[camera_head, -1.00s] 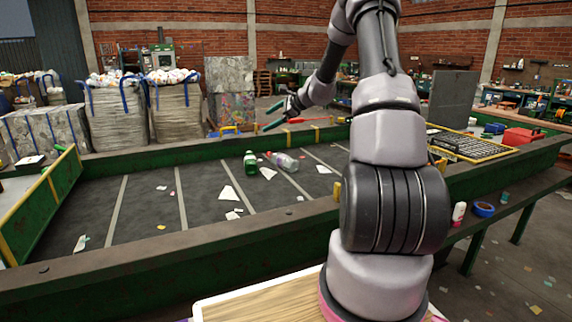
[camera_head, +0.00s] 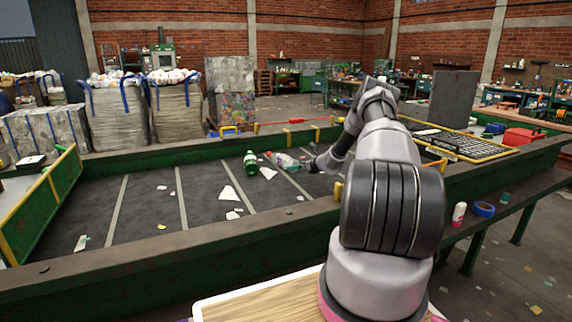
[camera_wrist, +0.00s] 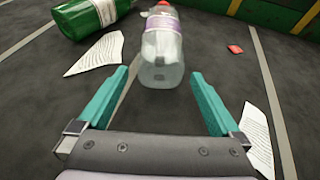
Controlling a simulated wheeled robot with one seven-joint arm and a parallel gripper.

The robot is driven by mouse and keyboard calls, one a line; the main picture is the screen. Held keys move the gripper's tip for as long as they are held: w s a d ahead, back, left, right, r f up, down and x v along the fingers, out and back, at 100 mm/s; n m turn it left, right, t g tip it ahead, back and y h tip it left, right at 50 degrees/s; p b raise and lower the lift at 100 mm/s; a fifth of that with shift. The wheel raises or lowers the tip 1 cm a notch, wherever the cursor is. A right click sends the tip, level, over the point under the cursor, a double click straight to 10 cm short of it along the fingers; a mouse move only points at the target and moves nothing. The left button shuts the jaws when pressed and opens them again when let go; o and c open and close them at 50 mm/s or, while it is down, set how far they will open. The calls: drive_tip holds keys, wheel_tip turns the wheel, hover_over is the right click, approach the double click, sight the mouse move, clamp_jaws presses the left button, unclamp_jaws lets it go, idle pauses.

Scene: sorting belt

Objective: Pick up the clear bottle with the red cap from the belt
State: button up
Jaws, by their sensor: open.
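The clear bottle (camera_head: 286,161) lies on the dark belt (camera_head: 150,208), right of a green bottle (camera_head: 250,162). In the wrist view the clear bottle (camera_wrist: 161,50) has a pale lilac label and a red cap (camera_wrist: 163,4) at its far end. Its base faces my gripper (camera_wrist: 160,82), just beyond the teal fingertips and roughly centred between them. My gripper (camera_head: 312,164) is open and empty, low over the belt. In the head view its fingers are small and hard to make out.
The green bottle (camera_wrist: 90,16) lies close by on the left in the wrist view. White paper scraps (camera_wrist: 95,54) and a small red scrap (camera_wrist: 235,49) lie on the belt. The belt's green side wall (camera_wrist: 275,18) rises beyond. The belt's left part is mostly clear.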

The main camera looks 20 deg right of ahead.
sight(281, 160)
drive_tip(key=x, duration=0.5)
drive_tip(key=shift+w, duration=0.4)
drive_tip(key=shift+c, duration=0.3)
